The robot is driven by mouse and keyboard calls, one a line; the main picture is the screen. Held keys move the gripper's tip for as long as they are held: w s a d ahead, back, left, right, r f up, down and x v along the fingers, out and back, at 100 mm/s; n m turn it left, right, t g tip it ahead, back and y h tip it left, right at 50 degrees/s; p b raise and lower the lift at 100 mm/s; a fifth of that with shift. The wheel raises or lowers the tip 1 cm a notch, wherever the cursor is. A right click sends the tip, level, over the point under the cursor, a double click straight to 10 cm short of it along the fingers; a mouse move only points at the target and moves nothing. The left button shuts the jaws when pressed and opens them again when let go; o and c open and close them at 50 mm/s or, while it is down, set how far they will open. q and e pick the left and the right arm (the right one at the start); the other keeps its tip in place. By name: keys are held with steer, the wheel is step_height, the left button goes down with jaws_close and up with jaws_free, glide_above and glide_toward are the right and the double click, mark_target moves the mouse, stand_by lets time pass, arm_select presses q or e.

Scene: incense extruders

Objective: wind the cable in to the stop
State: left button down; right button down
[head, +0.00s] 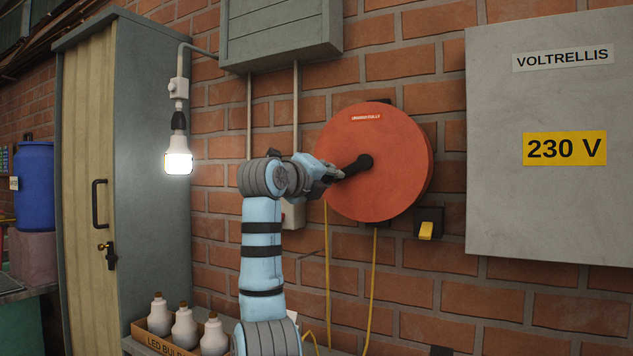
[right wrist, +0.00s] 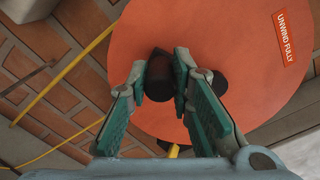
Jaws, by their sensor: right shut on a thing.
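A round orange-red cable reel (head: 390,180) is mounted on the brick wall, with a black crank handle (head: 358,165) on its face. A yellow cable (head: 372,270) hangs below the reel. My right gripper (head: 335,174) is at the crank, left of the reel's centre. In the right wrist view its green-padded fingers (right wrist: 180,85) are shut on the dark crank knob, in front of the orange reel face (right wrist: 230,50). The yellow cable (right wrist: 65,75) also shows there at the left. My left gripper is not in view.
A lit bulb (head: 178,160) hangs left of my arm beside a tall cabinet (head: 150,130). A box of LED bulbs (head: 165,345) stands below. A grey 230 V panel (head: 500,200) is on the right, and a yellow switch (head: 426,230) sits near the reel's lower right.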

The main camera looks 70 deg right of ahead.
steer(key=c, duration=1.4)
jaws_free()
steer(key=a, duration=0.4)
steer(key=w+a, duration=0.1)
steer(key=a, duration=0.3)
steer(key=w+a, duration=0.1)
steer(key=a, duration=0.2)
steer(key=shift+w+a, duration=0.1)
steer(key=shift+a, duration=0.3)
